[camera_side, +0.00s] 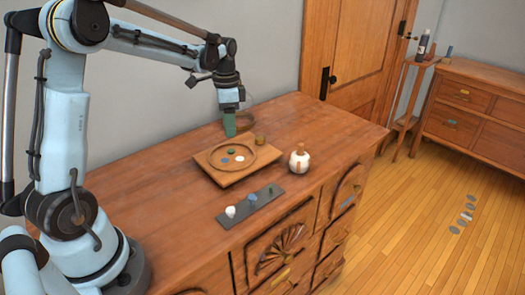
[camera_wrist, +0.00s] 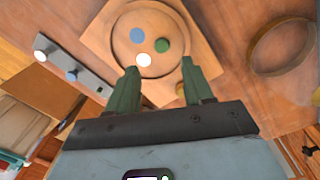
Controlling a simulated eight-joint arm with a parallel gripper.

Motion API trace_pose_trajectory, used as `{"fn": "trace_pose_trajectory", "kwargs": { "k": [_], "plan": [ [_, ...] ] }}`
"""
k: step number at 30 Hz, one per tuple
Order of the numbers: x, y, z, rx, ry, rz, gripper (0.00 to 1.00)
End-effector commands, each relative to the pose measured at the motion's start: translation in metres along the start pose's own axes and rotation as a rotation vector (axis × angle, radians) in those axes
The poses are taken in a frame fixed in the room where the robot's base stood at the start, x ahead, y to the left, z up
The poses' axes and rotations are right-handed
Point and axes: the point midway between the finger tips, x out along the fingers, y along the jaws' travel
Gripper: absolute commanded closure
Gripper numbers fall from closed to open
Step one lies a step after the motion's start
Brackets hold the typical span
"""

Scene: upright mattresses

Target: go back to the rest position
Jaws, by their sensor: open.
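My gripper (camera_side: 229,128) hangs pointing down above the dresser top, behind the wooden board (camera_side: 208,168). Its two green fingers stand apart with nothing between them in the wrist view (camera_wrist: 156,88). The board has a round recess that holds a green disc (camera_side: 231,150), a white disc (camera_side: 239,159) and a blue disc (camera_side: 224,158). The same discs show in the wrist view as blue (camera_wrist: 138,36), green (camera_wrist: 162,45) and white (camera_wrist: 144,60), just beyond the fingertips.
A dark strip (camera_side: 238,211) with white, blue and green knobs lies in front of the board. A wooden ring (camera_wrist: 254,56) lies near my gripper. The dresser's left top (camera_side: 140,200) is clear.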

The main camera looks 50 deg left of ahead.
Motion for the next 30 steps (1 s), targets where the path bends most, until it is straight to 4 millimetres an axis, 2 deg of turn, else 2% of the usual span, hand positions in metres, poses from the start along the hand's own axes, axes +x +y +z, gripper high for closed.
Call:
{"fn": "trace_pose_trajectory", "kwargs": {
  "k": [5, 10, 15, 21, 30],
  "plan": [
    [-0.001, 0.002, 0.000, -0.002, 0.002, -0.003, 0.49],
    [-0.015, 0.020, -0.003, -0.041, 0.035, -0.042, 0.49],
    [-0.035, 0.057, -0.005, -0.126, 0.116, -0.114, 0.49],
    [-0.050, 0.101, -0.001, -0.233, 0.238, -0.177, 0.49],
    [-0.051, 0.161, 0.013, -0.384, 0.447, -0.213, 0.49]
  ]
}}
